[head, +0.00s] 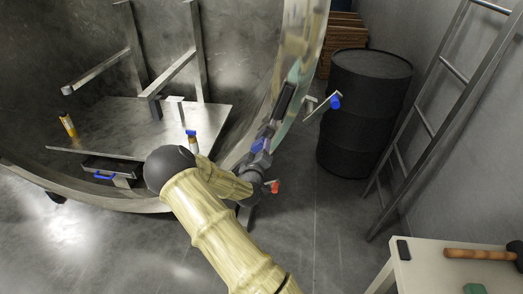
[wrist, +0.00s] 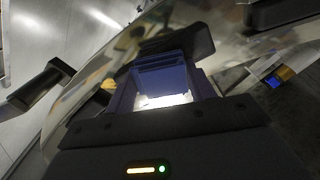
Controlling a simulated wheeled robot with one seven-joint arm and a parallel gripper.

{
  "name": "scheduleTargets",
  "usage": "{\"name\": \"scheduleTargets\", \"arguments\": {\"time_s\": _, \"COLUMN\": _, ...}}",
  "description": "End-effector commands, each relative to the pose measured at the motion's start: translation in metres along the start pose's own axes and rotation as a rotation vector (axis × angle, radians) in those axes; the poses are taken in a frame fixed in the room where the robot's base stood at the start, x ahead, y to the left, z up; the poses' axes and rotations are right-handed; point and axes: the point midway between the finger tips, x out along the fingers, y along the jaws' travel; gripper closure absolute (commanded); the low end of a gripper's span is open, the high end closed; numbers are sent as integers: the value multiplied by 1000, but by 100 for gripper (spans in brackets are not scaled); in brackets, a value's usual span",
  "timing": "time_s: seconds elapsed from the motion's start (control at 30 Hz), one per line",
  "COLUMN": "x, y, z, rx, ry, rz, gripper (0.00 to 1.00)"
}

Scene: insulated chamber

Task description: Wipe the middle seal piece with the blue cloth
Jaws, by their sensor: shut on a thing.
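My gripper (head: 262,146) is at the chamber's rim, at the right of its opening. It is shut on the blue cloth (wrist: 162,78), which shows between the fingers in the wrist view and as a small blue patch in the head view (head: 259,147). A dark seal piece (head: 284,99) lies along the rim just above my gripper in the head view. In the wrist view a dark piece (wrist: 190,40) is right beyond the cloth; I cannot tell whether they touch, or whether this is the middle seal piece.
A latch with a blue knob (head: 335,102) juts from the rim, and a red knob (head: 275,187) is below my gripper. A black barrel (head: 365,110) and a ladder (head: 425,120) stand at right. A table (head: 430,265) holding a mallet (head: 480,254) is at front right.

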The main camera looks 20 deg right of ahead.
Motion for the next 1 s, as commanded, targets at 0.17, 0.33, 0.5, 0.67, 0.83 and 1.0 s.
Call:
{"name": "scheduleTargets", "arguments": {"time_s": 0.17, "x": 1, "y": -15, "z": 6, "rx": 1, "ry": 0, "rz": 0, "gripper": 64}}
{"name": "scheduleTargets", "arguments": {"time_s": 0.33, "x": 1, "y": -22, "z": 8, "rx": 0, "ry": 0, "rz": -1, "gripper": 64}}
{"name": "scheduleTargets", "arguments": {"time_s": 0.5, "x": 2, "y": -21, "z": 7, "rx": 0, "ry": -1, "rz": -1, "gripper": 64}}
{"name": "scheduleTargets", "arguments": {"time_s": 0.67, "x": 2, "y": -23, "z": 8, "rx": 0, "ry": 0, "rz": -1, "gripper": 64}}
{"name": "scheduleTargets", "arguments": {"time_s": 0.83, "x": 1, "y": -34, "z": 12, "rx": 1, "ry": 0, "rz": -1, "gripper": 64}}
{"name": "scheduleTargets", "arguments": {"time_s": 1.0, "x": 0, "y": -46, "z": 16, "rx": 1, "ry": 0, "rz": -1, "gripper": 64}}
